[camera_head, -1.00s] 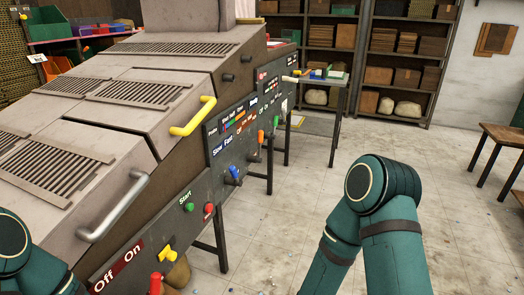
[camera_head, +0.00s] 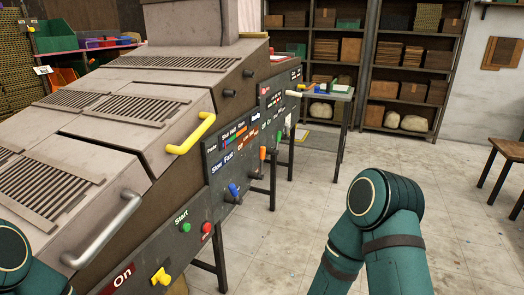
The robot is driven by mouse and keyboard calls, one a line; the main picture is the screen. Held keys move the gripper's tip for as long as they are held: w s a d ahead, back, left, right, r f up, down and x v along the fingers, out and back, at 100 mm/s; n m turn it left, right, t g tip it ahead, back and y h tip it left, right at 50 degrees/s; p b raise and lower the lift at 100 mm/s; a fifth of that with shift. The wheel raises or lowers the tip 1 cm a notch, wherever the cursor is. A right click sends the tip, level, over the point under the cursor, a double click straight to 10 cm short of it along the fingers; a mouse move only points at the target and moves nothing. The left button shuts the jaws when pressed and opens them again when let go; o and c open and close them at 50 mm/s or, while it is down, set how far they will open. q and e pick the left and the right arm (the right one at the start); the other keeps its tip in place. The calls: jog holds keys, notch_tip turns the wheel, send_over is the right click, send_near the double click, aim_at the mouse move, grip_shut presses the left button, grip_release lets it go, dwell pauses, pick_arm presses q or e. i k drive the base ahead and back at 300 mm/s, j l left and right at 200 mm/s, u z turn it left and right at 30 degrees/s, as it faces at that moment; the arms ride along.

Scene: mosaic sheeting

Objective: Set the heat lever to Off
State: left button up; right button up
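The grey machine's dark control panel (camera_head: 214,171) runs along its sloped right side, with several levers. An orange lever (camera_head: 263,153) hangs near small labels too blurred to read fully. A blue lever (camera_head: 234,189) sits below the "Slow" and "Fast" labels. A yellow lever (camera_head: 160,277) is near the bottom, beside an "On" label. A pale lever (camera_head: 293,93) juts out at the far end. I cannot tell for sure which is the heat lever, or its setting. Teal links of my two arms show at lower left and lower right; neither gripper is in view.
A yellow handle (camera_head: 192,135) and a silver handle (camera_head: 103,234) stick out from the machine's covers. A small side table (camera_head: 341,96) stands past its far end. Shelves (camera_head: 366,60) line the back, and a wooden bench (camera_head: 509,150) is at right. The floor between is open.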

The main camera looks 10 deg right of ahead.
aim_at(263, 149)
jog(key=i+l, duration=0.3)
jog(key=i+l+u, duration=0.1)
jog(key=i+l, duration=0.15)
jog(key=l, duration=0.15)
jog(key=i+l+u, duration=0.1)
jog(key=i+l, duration=0.45)
jog(key=l, duration=0.2)
jog(key=i+l+u, duration=0.1)
jog(key=i+l, duration=0.15)
jog(key=l, duration=0.15)
jog(key=i+l, duration=0.25)
jog(key=l, duration=0.15)
jog(key=i+l+u, duration=0.15)
jog(key=l, duration=0.25)
jog(key=i, duration=0.1)
